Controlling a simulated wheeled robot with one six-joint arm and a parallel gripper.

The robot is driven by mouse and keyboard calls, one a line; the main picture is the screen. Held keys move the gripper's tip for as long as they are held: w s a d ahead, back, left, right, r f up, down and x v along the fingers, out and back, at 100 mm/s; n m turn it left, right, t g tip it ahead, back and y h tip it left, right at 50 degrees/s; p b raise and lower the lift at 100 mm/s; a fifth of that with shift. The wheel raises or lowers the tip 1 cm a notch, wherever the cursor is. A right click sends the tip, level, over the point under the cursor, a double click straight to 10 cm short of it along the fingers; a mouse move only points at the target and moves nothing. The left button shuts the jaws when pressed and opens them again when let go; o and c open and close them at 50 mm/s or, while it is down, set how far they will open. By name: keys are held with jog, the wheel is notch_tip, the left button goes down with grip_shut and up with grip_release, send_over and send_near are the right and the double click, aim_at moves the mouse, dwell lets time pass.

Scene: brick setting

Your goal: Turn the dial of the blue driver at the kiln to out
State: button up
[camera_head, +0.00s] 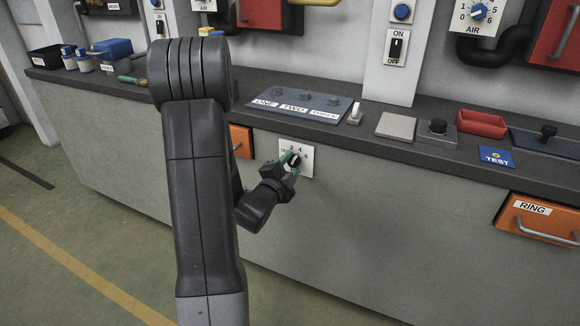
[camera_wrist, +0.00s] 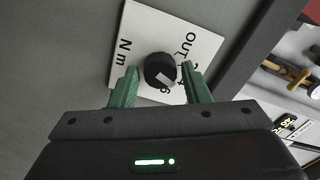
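A white dial plate (camera_head: 300,148) is on the grey counter front, marked 2, 4, 6 and OUT. It also shows in the wrist view (camera_wrist: 150,25), with OUT, "N m" and a 6 readable. Its round black knob (camera_wrist: 157,67) has a pale pointer, aimed down and right in the wrist view, near the 6. My gripper (camera_head: 291,159) is at the plate. In the wrist view its green fingers (camera_wrist: 160,68) stand on either side of the knob, with a gap on each side. Other dial marks are hidden by the knob and fingers. No blue driver can be made out by this plate.
An orange drawer (camera_head: 241,141) is left of the plate; another, labelled RING (camera_head: 533,209), is at far right. The countertop above holds a ONE/TWO panel (camera_head: 298,105), a red tray (camera_head: 482,123) and a blue TEST card (camera_head: 496,157).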

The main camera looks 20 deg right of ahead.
jog(key=c, duration=0.6)
jog(key=shift+c, duration=0.2)
jog(key=shift+f+n+b, duration=0.15)
jog(key=shift+n+b, duration=0.7)
jog(key=shift+n, duration=0.25)
jog(key=n+b, duration=0.1)
jog(key=n, duration=0.1)
jog(key=shift+n, duration=0.3)
jog(key=n, duration=0.5)
jog(key=shift+b, duration=0.4)
jog(key=n, duration=0.6)
jog(key=shift+p, duration=0.3)
